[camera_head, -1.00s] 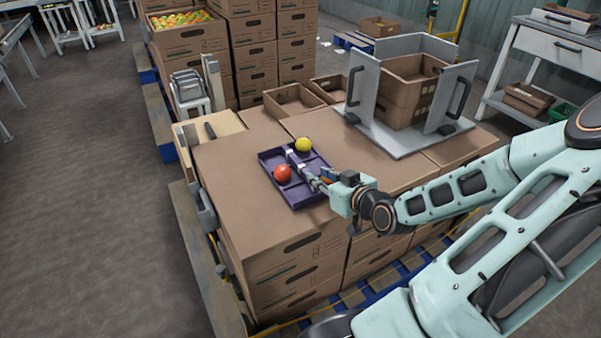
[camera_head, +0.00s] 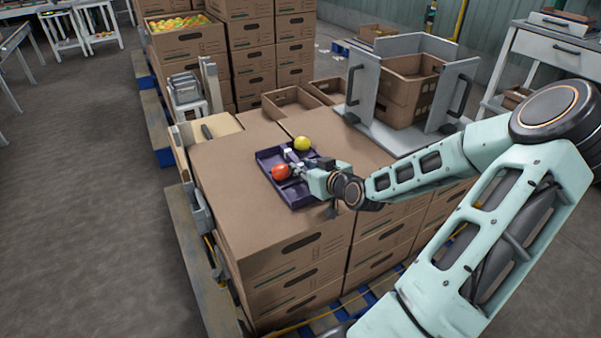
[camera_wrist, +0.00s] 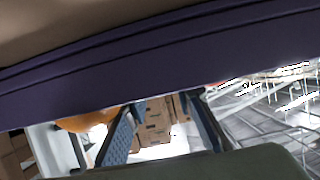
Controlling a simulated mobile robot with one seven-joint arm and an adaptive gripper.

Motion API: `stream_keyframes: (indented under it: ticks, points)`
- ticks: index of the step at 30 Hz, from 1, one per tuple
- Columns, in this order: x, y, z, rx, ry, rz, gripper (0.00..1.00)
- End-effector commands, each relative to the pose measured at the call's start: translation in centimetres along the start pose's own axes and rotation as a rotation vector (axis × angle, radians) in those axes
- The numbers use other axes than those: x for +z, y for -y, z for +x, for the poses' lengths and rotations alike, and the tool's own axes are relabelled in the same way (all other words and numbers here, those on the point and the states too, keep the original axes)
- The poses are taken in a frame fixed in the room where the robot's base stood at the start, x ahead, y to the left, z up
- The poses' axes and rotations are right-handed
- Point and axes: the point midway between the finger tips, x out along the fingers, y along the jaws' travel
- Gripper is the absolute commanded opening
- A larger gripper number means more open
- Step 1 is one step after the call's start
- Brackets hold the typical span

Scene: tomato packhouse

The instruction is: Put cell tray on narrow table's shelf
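The purple cell tray (camera_head: 300,197) lies on top of the stacked cardboard boxes, with a red tomato (camera_head: 280,172) in its left part and a yellow tomato (camera_head: 302,143) at its far side. My gripper (camera_head: 294,161) reaches over the tray's near side, between the tomatoes. In the wrist view the tray wall (camera_wrist: 160,70) crosses the picture. An orange-red tomato (camera_wrist: 85,122) shows partly beside the left finger. I cannot see whether the tips hold the tray.
A grey frame with handles (camera_head: 360,90) around a brown carton (camera_head: 408,85) stands behind the tray. Open cartons (camera_head: 290,103) lie to its left. A light table (camera_head: 550,45) is at the right back. Tall box stacks stand behind. Open floor (camera_head: 85,210) lies at the left.

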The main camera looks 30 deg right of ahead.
Motion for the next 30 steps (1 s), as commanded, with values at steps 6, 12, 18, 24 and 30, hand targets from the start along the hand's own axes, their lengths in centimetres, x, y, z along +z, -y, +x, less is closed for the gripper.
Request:
stream_keyframes:
  ticks: [6,12,18,24,30]
  points:
    - [0.0,0.0,-0.1,0.0,0.0,0.0,0.07]
    - [-0.1,0.0,-0.1,0.0,-0.002,-0.001,0.0]
    - [-0.2,0.0,-0.1,0.0,-0.002,-0.002,0.0]
    - [-1.3,-0.1,-0.6,0.001,-0.002,-0.004,0.0]
    - [-3.6,-0.1,-1.9,0.002,-0.002,-0.003,0.0]
